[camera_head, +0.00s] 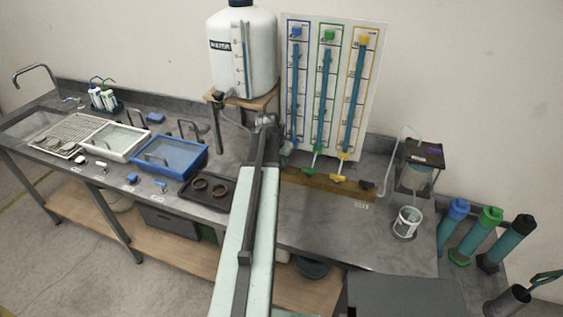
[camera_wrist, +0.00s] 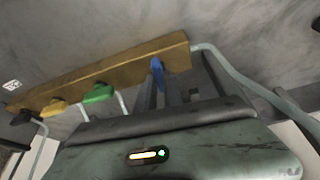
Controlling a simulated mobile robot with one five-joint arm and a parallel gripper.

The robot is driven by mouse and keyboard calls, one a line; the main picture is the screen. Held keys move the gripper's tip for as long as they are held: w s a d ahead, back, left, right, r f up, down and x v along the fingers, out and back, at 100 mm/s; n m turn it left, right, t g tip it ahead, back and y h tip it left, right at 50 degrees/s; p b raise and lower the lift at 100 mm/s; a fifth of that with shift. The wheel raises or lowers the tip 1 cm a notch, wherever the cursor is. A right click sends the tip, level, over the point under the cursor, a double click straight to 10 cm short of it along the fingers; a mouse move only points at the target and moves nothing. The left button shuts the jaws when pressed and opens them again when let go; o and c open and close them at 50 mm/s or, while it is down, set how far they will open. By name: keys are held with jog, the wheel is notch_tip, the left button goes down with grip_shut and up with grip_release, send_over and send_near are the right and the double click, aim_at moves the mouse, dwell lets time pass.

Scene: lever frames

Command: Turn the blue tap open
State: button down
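The blue tap (camera_wrist: 157,76) shows in the wrist view on a wooden rail (camera_wrist: 130,68), its narrow handle pointing down the picture. My gripper (camera_wrist: 165,97) shows as grey parts just below the handle, close to it. I cannot tell whether the fingers touch the handle or how far apart they are. In the head view my arm covers the blue tap's place, at the left end of the rail (camera_head: 325,185). The green tap (camera_wrist: 98,94) and yellow tap (camera_wrist: 54,107) sit farther along the same rail.
A panel with blue, green and yellow framed tubes (camera_head: 335,85) stands behind the rail. A white water tank (camera_head: 243,55) stands on a wooden stand to its left. A clear hose (camera_wrist: 240,75) runs beside my gripper. The bench (camera_head: 325,225) in front of the rail is mostly clear.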

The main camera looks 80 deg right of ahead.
jog(key=shift+n, duration=0.7)
jog(key=shift+s, duration=0.1)
jog(key=c, duration=1.5)
grip_release()
jog(key=shift+o, duration=0.2)
jog(key=p+v, duration=0.7)
jog(key=shift+a+r, duration=0.25)
jog(key=shift+r, duration=0.1)
